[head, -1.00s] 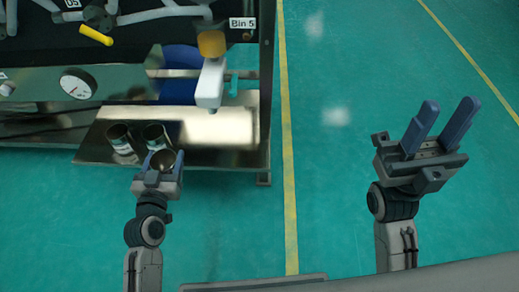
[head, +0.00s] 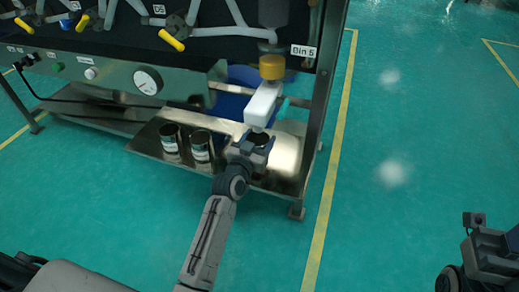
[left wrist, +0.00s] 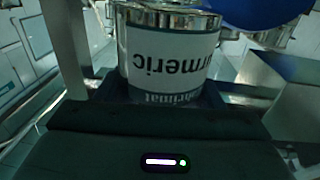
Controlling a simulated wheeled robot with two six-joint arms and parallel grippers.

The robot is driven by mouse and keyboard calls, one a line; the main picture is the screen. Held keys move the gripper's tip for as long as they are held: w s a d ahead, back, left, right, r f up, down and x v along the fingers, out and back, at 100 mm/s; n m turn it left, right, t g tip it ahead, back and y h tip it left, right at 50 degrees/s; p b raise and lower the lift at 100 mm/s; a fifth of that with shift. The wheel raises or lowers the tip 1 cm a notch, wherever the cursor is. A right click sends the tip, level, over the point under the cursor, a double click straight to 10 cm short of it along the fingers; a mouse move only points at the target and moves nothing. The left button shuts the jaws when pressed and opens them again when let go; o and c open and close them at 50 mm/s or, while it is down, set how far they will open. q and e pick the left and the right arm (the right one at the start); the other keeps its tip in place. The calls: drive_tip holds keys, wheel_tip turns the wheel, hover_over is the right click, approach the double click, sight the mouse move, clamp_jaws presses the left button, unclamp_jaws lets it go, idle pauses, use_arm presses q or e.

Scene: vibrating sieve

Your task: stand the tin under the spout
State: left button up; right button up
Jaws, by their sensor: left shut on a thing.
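The tin (head: 260,139) is an open metal can, mostly hidden by my gripper in the head view. In the left wrist view the tin (left wrist: 168,62) shows a white label reading "Turmeric", upside down in the picture. My left gripper (head: 254,146) is shut on the tin. The white spout (head: 263,103) hangs from an orange collar under Bin 5. The tin appears at the spout's lower end, over the steel shelf; whether its base touches the shelf is hidden. My right gripper (head: 490,250) is partly cut off at the right edge, its fingers not clear.
Two other tins (head: 170,143) (head: 202,147) stand on the steel shelf (head: 146,146) to the left of the gripper. A blue round object (head: 243,76) is behind the spout. A frame leg (head: 323,85) rises at the right. The green floor right of it is clear.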

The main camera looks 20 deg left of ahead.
sight(262, 143)
use_arm(q)
drive_tip(key=shift+w+f, duration=0.1)
drive_tip(key=shift+w, duration=0.15)
wheel_tip(262, 143, down, 3)
drive_tip(key=shift+f+b, duration=0.1)
drive_tip(key=shift+b, duration=1)
drive_tip(key=shift+f, duration=0.2)
drive_tip(key=shift+r, duration=0.15)
drive_tip(key=shift+f, duration=0.25)
drive_tip(key=o, duration=1)
drive_tip(key=shift+r, duration=0.1)
drive_tip(key=shift+c, duration=0.2)
